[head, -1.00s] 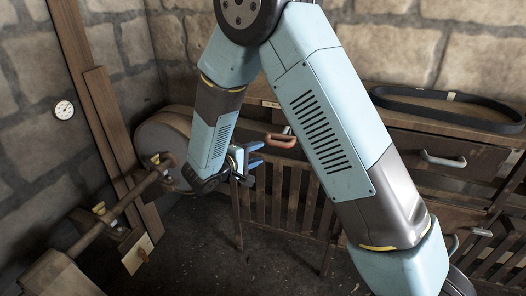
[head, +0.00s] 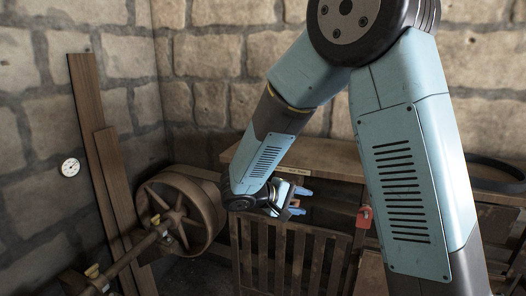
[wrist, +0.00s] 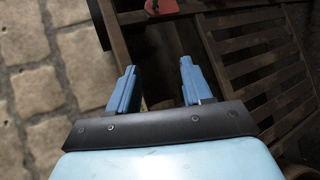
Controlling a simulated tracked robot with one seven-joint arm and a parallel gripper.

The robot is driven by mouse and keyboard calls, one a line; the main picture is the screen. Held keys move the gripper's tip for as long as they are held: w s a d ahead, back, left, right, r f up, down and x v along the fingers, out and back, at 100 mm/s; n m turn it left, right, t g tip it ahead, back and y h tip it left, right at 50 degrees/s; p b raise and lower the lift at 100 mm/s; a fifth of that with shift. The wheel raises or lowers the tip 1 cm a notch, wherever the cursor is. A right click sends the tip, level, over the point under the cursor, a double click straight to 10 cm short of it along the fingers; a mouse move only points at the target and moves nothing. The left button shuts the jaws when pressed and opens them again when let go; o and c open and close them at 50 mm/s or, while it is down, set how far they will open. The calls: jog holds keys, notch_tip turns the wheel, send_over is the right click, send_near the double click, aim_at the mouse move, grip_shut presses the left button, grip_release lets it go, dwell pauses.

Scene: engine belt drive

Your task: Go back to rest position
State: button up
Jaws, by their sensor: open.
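My gripper (head: 304,201) is open and empty, with its blue fingers apart. In the head view it hangs in front of the wooden cabinet, pointing right, right of the large pulley wheel. In the wrist view the two fingers (wrist: 158,66) stand apart with nothing between them. My pale blue arm is bent and crosses the right half of the head view, hiding part of the cabinet.
The spoked pulley wheel (head: 207,210) and its shaft (head: 138,252) stand at left, near leaning planks (head: 92,130). A black belt (head: 502,166) lies on the cabinet top (head: 335,160). A red part (head: 364,217) is on the cabinet front; slats (head: 285,258) are below.

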jog(key=s+d+r+m+y, duration=0.2)
jog(key=s+d+r+y, duration=0.2)
jog(key=s, duration=0.3)
jog(key=s+d+r+m+y, duration=0.2)
jog(key=s+d+r+y, duration=0.2)
jog(key=s, duration=0.4)
jog(key=s+d+r+m+y, duration=0.2)
jog(key=s+d+r+y, duration=0.1)
jog(key=s+d+r, duration=0.2)
jog(key=shift+s+r+m+y, duration=0.35)
jog(key=shift+s+r, duration=0.5)
jog(key=shift+s, duration=0.55)
dwell(1.8)
